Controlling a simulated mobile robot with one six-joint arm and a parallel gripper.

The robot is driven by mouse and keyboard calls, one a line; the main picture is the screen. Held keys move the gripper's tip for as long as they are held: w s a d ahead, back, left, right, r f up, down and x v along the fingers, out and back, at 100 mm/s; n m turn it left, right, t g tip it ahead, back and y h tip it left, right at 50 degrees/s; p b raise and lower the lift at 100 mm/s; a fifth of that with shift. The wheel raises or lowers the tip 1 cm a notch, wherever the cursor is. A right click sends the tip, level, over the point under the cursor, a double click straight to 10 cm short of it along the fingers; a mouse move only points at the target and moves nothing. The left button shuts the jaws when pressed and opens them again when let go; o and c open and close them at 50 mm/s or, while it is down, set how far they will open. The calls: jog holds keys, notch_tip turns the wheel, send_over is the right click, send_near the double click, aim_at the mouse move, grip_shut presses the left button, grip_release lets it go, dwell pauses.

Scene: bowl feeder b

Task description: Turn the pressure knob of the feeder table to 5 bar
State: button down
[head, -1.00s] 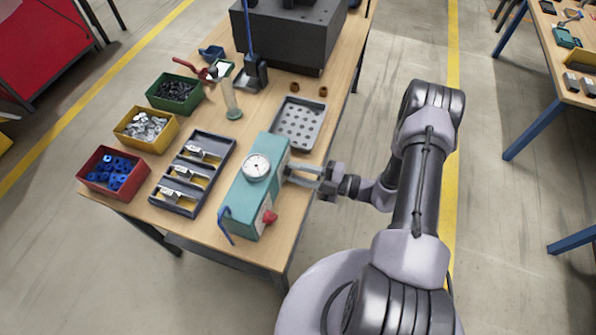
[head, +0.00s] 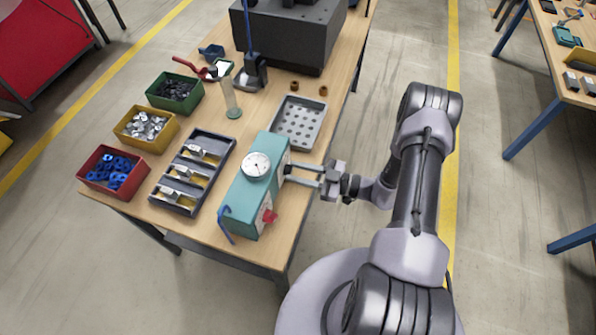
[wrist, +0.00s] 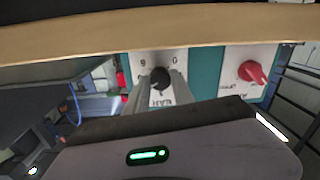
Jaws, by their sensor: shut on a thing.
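The teal feeder control box (head: 252,196) stands near the front right edge of the table, with a round white pressure gauge (head: 257,165) on top. The gauge needle is too small to read. In the wrist view the black pressure knob (wrist: 160,78) sits on a white scale plate (wrist: 143,66) marked with 6 and 0. My gripper (head: 289,175) reaches the box's right side, and its fingers (wrist: 158,90) are shut on the knob. A red knob (wrist: 252,72) is right of it in the wrist view; it also shows in the head view (head: 270,216).
A grey perforated tray (head: 299,122) lies behind the box. A dark compartment tray (head: 194,172) is to its left, with red (head: 113,172), yellow (head: 146,128) and green (head: 174,92) bins beyond. A blue hook-like piece (head: 227,224) is at the box's front.

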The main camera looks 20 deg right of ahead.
jog(key=shift+m, duration=2.2)
jog(key=c, duration=1.1)
grip_release()
jog(key=p+v, duration=0.2)
jog(key=v, duration=1.5)
jog(key=shift+s+d+f, duration=0.1)
jog(key=shift+s+f, duration=0.05)
jog(key=shift+s, duration=0.05)
